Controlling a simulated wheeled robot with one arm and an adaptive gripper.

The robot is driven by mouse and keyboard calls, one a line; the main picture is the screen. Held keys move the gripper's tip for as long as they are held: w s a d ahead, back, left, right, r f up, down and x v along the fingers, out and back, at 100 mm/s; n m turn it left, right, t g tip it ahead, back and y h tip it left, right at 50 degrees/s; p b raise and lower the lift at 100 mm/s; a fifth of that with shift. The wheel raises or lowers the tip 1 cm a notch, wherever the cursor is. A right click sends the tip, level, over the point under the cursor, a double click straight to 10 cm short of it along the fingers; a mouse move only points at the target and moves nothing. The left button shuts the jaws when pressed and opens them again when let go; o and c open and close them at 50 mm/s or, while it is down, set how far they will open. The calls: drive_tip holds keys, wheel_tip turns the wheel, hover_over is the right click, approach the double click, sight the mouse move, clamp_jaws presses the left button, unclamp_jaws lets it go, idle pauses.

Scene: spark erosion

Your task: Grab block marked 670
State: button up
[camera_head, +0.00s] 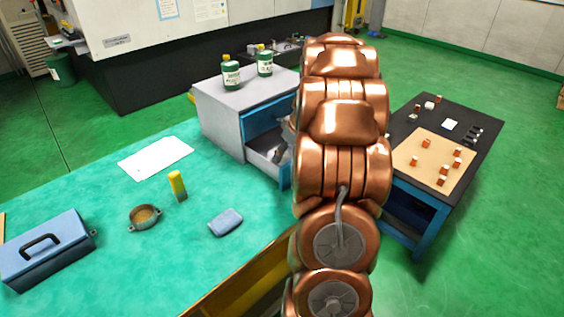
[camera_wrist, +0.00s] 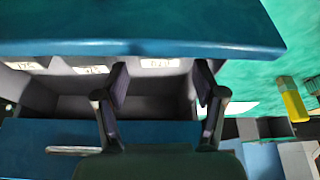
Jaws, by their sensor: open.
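In the wrist view, an open grey drawer holds pale labelled blocks along its far side. One pale block (camera_wrist: 158,63) appears between my fingers, one (camera_wrist: 91,70) is just left of them, and one (camera_wrist: 24,65) is at far left. The labels look upside down and are too small to read surely; which is 670 I cannot tell. My gripper (camera_wrist: 162,78) is open, its two dark fingers apart over the drawer, with nothing held. In the head view the open drawer (camera_head: 262,168) shows in the grey cabinet (camera_head: 218,118); my arm hides most of my gripper and the blocks.
A blue drawer edge (camera_wrist: 150,47) crosses the wrist view above the blocks. The green table bears a toolbox (camera_head: 45,250), a round ring (camera_head: 145,216), a yellow-topped piece (camera_head: 177,186) and a blue pad (camera_head: 225,222). Bottles (camera_head: 231,73) stand on the cabinet. A dark table (camera_head: 480,118) is at right.

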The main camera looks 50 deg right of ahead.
sight(283, 160)
drive_tip(key=shift+p+x, duration=0.3)
drive_tip(key=shift+x, duration=1.6)
drive_tip(key=shift+s, duration=0.1)
drive_tip(key=c, duration=1.3)
clamp_jaws()
drive_tip(key=shift+r, duration=0.1)
